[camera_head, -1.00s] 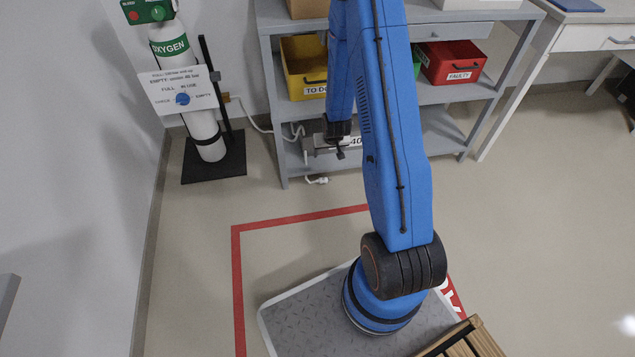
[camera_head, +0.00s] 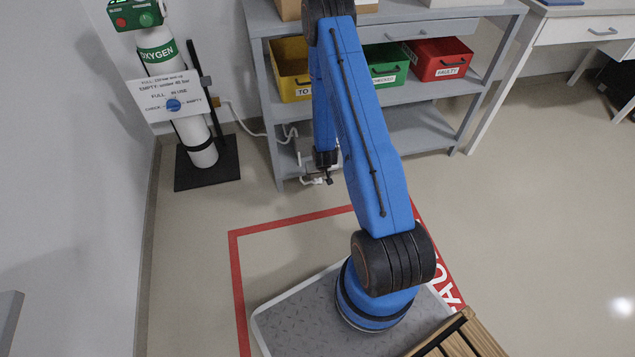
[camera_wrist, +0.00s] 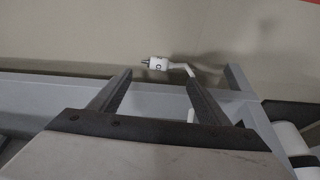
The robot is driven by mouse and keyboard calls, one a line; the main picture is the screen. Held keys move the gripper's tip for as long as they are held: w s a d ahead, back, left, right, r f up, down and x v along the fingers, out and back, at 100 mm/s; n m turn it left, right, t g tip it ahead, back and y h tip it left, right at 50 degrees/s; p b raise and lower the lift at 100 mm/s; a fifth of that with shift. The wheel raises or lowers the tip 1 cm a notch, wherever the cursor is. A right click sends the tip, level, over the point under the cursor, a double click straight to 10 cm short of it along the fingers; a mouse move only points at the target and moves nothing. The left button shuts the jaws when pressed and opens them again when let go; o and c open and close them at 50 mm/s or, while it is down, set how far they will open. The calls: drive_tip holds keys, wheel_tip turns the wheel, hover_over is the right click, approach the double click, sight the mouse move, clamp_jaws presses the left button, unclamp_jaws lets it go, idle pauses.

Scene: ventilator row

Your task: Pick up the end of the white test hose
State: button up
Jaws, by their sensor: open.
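The white test hose ends in a white fitting with a dark tip (camera_wrist: 157,63), just beyond my fingertips in the wrist view. In the head view its white end (camera_head: 311,181) lies low by the shelf's front edge, partly covered by my gripper. My gripper (camera_wrist: 158,76) is open and empty, with a finger on each side of the fitting's line. The fitting is not between the fingers. In the head view my gripper (camera_head: 328,179) points down near the hose end.
A grey shelf unit (camera_head: 274,145) stands behind the hose, with yellow (camera_head: 289,66), green (camera_head: 386,65) and red (camera_head: 439,60) bins. An oxygen cylinder (camera_head: 196,139) stands on the left. The floor (camera_head: 205,275) in front is clear.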

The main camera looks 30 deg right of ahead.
sight(317, 181)
drive_tip(key=x, duration=1.1)
drive_tip(key=shift+w+f, duration=0.15)
drive_tip(key=shift+f, duration=0.1)
drive_tip(key=c, duration=1.5)
drive_tip(key=shift+r, duration=0.1)
